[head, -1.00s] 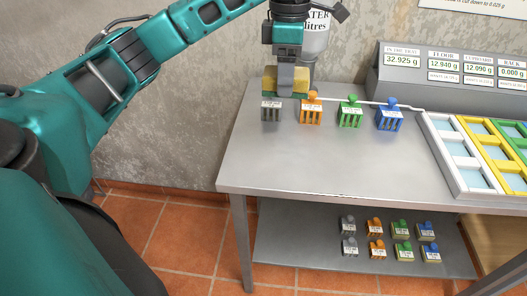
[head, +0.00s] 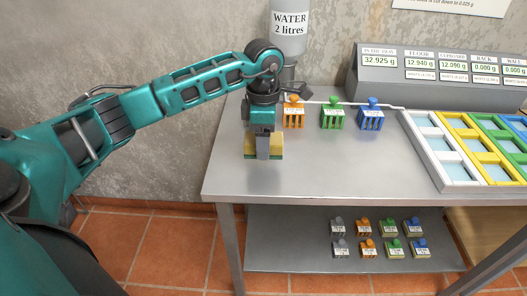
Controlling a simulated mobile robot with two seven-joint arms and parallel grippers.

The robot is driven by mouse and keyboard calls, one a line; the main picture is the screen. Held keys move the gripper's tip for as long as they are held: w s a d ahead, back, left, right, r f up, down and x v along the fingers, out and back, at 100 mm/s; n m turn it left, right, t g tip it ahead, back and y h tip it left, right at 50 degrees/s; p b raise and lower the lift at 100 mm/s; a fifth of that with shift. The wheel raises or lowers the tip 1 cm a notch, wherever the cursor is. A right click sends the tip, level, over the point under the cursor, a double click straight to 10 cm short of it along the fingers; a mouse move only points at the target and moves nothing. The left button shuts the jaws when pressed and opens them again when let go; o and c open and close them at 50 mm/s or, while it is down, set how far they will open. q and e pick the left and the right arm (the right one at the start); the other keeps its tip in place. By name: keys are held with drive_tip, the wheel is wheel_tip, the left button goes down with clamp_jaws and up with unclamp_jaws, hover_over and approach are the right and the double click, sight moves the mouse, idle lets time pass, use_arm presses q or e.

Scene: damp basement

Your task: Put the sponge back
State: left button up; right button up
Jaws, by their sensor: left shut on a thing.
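The sponge (head: 277,144) is a yellow block with a green underside, in the head view over the left part of the grey metal table (head: 330,165). My left gripper (head: 263,154) points down and is shut on the sponge, with a finger across its near face. I cannot tell whether the sponge touches the table top or hangs just above it. My right gripper is not in view.
Orange (head: 294,113), green (head: 332,117) and blue (head: 371,116) slotted blocks stand behind the sponge. A water tank (head: 289,32) is at the back. Coloured trays (head: 437,150) and a display console (head: 400,82) are right. The table's middle is clear.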

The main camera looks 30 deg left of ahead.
use_arm(q)
drive_tip(key=shift+f, duration=2.05)
drive_tip(key=shift+f, duration=0.2)
drive_tip(key=o, duration=1.2)
drive_tip(key=shift+c, duration=0.2)
wheel_tip(320, 180, up, 12)
drive_tip(key=shift+r, duration=0.25)
